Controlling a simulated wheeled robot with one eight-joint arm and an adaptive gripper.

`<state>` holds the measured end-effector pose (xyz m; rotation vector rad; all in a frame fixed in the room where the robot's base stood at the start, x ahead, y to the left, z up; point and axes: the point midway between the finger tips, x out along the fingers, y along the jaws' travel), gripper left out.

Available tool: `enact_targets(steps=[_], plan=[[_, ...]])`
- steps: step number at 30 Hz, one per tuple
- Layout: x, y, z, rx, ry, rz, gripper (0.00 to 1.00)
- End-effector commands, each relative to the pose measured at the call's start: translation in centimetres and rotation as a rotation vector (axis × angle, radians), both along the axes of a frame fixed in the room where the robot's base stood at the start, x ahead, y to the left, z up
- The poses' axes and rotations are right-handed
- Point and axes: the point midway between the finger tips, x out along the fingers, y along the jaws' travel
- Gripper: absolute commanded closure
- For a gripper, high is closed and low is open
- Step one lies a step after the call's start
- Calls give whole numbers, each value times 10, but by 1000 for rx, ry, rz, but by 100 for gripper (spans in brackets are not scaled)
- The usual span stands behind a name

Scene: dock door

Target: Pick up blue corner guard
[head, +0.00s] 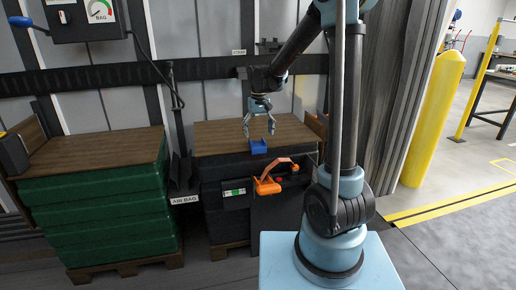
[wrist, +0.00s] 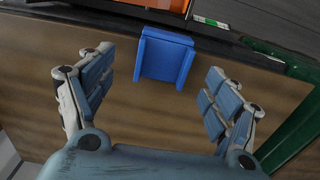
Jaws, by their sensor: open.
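The blue corner guard (head: 258,147) sits near the front edge of the brown board on top of the dark stack in the head view. In the wrist view the guard (wrist: 164,57) lies ahead of my gripper, between the lines of its two fingers, close to the board's edge. My gripper (head: 258,130) is open and empty above the board. In the wrist view its two fingers (wrist: 157,72) are spread wide on either side, and neither touches the guard. The gap in height between fingers and board is hard to tell.
An orange-handled tool (head: 268,186) hangs at the stack's front, just below the guard. A green crate stack (head: 100,220) with a brown top stands left. A yellow post (head: 433,120) stands right. The board (head: 215,135) is bare around the guard.

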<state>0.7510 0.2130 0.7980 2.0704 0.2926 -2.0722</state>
Motion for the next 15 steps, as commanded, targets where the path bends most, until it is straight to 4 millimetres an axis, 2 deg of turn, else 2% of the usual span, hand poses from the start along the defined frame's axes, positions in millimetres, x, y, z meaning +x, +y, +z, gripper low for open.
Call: enact_targets(steps=[9,15], plan=[[2,6,-38,0,0,1,18],[1,5,-49,0,0,0,18]])
